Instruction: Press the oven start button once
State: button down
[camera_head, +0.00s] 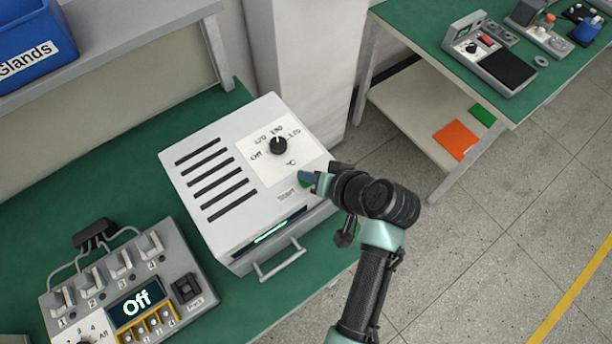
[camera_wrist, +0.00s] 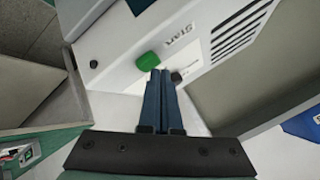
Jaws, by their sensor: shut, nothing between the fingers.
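The oven (camera_head: 235,170) is a white box on the green bench, with vent slots, a black dial (camera_head: 278,146) and a front handle. The green start button (camera_head: 305,181) is at its right side by the "START" label, partly hidden by my gripper (camera_head: 312,180). In the wrist view the green start button (camera_wrist: 149,61) lies just beyond and slightly left of my gripper (camera_wrist: 160,76), whose blue fingers are together and empty. The fingertips are close to the oven's panel. I cannot tell whether they touch the button.
A control box (camera_head: 125,285) with several switches and a display reading "Off" stands left of the oven. A blue "Glands" bin (camera_head: 35,40) is on the shelf above. Another green bench (camera_head: 425,20) with devices stands at the back right. Open floor lies to the right.

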aim_at(309, 185)
jog(key=shift+f, duration=0.45)
dwell(0.5)
jog(key=shift+r, duration=0.15)
jog(key=shift+r+p, duration=0.65)
jog(key=shift+r, duration=0.05)
jog(key=shift+r, duration=0.1)
notch_tip(309, 185, up, 5)
jog(key=p, duration=0.4)
jog(key=shift+p, duration=0.4)
